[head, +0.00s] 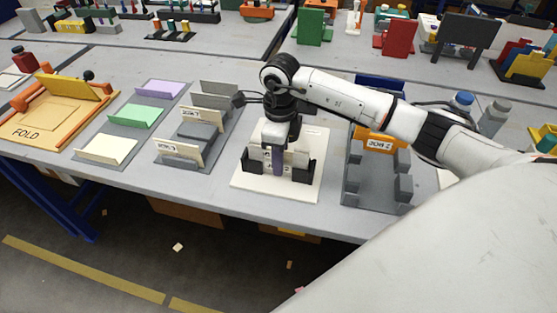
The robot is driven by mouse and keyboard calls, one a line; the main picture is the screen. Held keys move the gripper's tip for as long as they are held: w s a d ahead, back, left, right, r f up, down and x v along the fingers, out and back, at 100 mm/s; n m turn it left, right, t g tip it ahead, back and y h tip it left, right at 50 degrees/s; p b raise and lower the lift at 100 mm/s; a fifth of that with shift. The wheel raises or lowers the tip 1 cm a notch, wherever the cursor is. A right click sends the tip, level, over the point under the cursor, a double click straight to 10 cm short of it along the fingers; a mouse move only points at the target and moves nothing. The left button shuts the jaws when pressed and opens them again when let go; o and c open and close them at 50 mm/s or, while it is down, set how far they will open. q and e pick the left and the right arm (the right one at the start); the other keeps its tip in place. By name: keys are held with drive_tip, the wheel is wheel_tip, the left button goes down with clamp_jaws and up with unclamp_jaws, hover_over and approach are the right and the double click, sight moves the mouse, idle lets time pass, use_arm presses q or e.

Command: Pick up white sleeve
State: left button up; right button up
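My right gripper (277,160) points down over a white base plate (250,190) with black holders on it, near the table's front edge. A narrow grey-purple piece shows at its fingertips. Pale blocks sit beside them. The picture is too small to tell whether the fingers are shut on anything. No part is clearly marked as the white sleeve. A cream-white folded piece (107,149) lies on a grey tray at the left, well apart from the gripper. My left gripper is not in view.
Green (133,116) and purple (160,88) folded pieces lie behind the cream one. A grey rack with cream labelled cards (178,157) stands left of the base plate. A grey holder with an orange label (381,142) stands right. An orange folding board (48,112) is far left.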

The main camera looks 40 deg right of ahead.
clamp_jaws()
drive_tip(key=shift+r, duration=0.1)
